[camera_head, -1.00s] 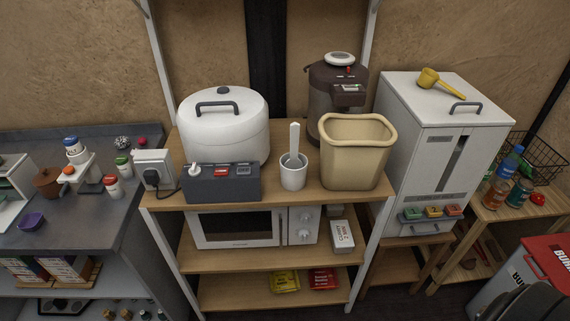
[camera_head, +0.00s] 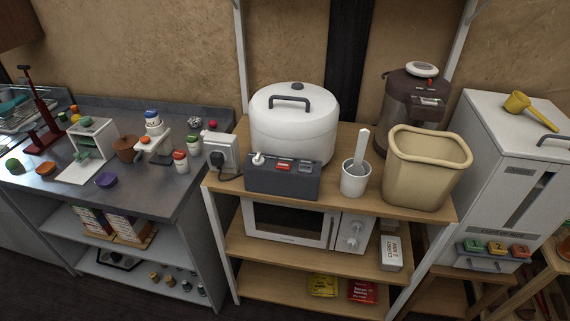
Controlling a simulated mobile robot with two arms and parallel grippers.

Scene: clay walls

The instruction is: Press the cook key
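A white rice cooker (camera_head: 294,122) with a grey lid handle stands on the upper shelf of a wooden rack. A dark grey control box (camera_head: 283,179) is at its front. The box carries a white lever at its left, a red key (camera_head: 284,167) in the middle and a grey key (camera_head: 306,168) at its right. Any labels on these keys are too small to read, so I cannot tell which is the cook key. Neither of my grippers is in view.
A white cup with a paddle (camera_head: 355,177) and a beige bin (camera_head: 424,168) stand right of the cooker, with a dark water boiler (camera_head: 414,98) behind. A plug and socket box (camera_head: 222,153) is at the left. A microwave (camera_head: 290,222) sits below. A grey counter (camera_head: 150,187) is further left.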

